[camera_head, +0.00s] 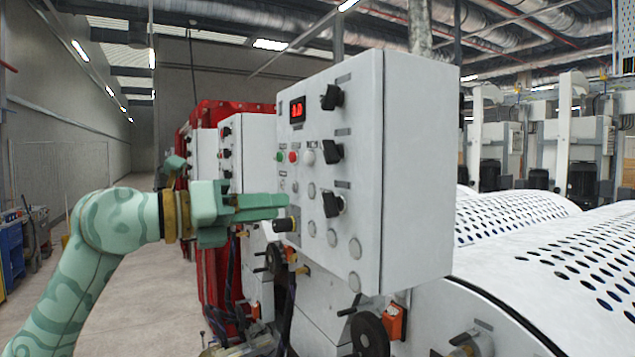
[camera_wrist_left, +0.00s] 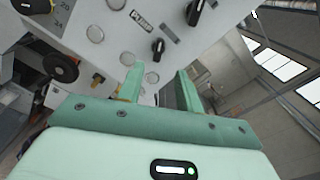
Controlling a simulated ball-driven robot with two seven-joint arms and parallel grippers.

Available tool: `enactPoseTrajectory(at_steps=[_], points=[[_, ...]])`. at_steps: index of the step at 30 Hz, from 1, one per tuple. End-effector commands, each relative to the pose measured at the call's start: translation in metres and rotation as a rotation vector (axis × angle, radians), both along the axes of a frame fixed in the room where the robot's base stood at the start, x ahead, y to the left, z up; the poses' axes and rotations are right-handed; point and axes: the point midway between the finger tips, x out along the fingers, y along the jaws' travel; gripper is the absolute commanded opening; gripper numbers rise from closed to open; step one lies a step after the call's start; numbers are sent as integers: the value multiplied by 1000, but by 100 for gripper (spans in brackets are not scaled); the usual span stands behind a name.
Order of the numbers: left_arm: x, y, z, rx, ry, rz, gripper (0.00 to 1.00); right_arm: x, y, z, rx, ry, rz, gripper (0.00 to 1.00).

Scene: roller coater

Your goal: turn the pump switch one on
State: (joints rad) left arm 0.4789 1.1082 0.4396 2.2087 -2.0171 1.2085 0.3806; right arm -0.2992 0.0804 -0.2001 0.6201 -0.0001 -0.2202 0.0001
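The white control box (camera_head: 419,170) fills the middle of the head view. Its left-facing panel has black rotary switches: an upper one (camera_head: 331,97), a middle one (camera_head: 332,152) and a lower one (camera_head: 332,204). A further black knob (camera_head: 284,224) sticks out low on the panel's left side. My right gripper is out of view.
The panel carries a red display (camera_head: 297,109), a red button (camera_head: 293,157), a white button (camera_head: 308,157) and several grey round covers. Handwheels and an orange box (camera_head: 393,321) sit below. Perforated white covers (camera_head: 560,255) lie right. The left floor is mostly clear.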

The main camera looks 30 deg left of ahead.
Motion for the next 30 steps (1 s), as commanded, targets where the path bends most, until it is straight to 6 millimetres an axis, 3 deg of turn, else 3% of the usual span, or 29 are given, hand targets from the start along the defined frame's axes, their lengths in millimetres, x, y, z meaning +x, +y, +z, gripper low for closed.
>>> enactPoseTrajectory(at_steps=[1, 3, 10, 15, 23, 24, 27, 28, 30], points=[[10, -7, 9, -1, -1, -4, 35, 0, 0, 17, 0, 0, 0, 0], [26, -15, 9, -3, -1, -5, 35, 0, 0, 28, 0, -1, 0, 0], [65, -34, 5, -3, -1, -3, 35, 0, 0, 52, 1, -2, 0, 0], [77, -40, 2, -1, -2, -1, 35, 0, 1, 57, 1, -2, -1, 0], [79, -41, 0, 1, -1, -1, 35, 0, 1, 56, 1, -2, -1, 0], [79, -41, 0, 1, -1, -1, 33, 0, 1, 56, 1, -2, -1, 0], [79, -41, 0, 0, 0, -1, 5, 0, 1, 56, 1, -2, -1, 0], [79, -41, 0, 0, 0, -1, 0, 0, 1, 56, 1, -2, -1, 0], [79, -41, 0, 0, 0, -1, 0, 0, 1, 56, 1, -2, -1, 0]])
